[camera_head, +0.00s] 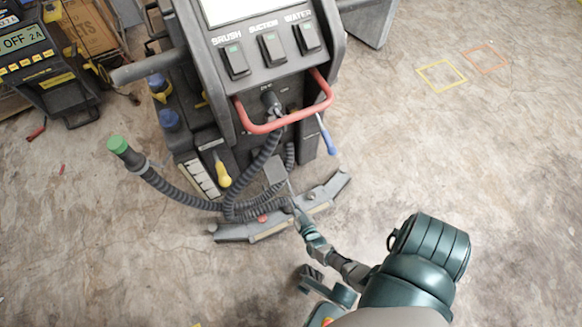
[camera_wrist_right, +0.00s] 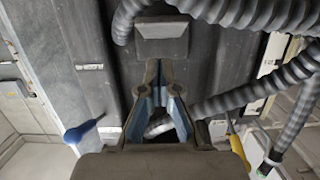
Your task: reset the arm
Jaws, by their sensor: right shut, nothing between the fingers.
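My right arm (camera_head: 415,265) comes in from the lower right in the head view, dark green and grey. Its gripper (camera_head: 291,196) reaches to the front of a dark floor-cleaning machine (camera_head: 262,95), near its lower hoses. In the right wrist view the gripper (camera_wrist_right: 160,70) has its fingertips together with nothing between them. The machine's dark front panel (camera_wrist_right: 90,65) lies beyond them. I cannot tell whether the fingertips touch it.
Ribbed hoses (camera_head: 185,200) hang around the gripper; one has a green-capped end (camera_head: 117,145). A red handle (camera_head: 285,122) and a squeegee bar (camera_head: 240,236) are on the machine. A yellow-handled tool (camera_head: 221,172) and a blue-handled one (camera_head: 326,138) hang there.

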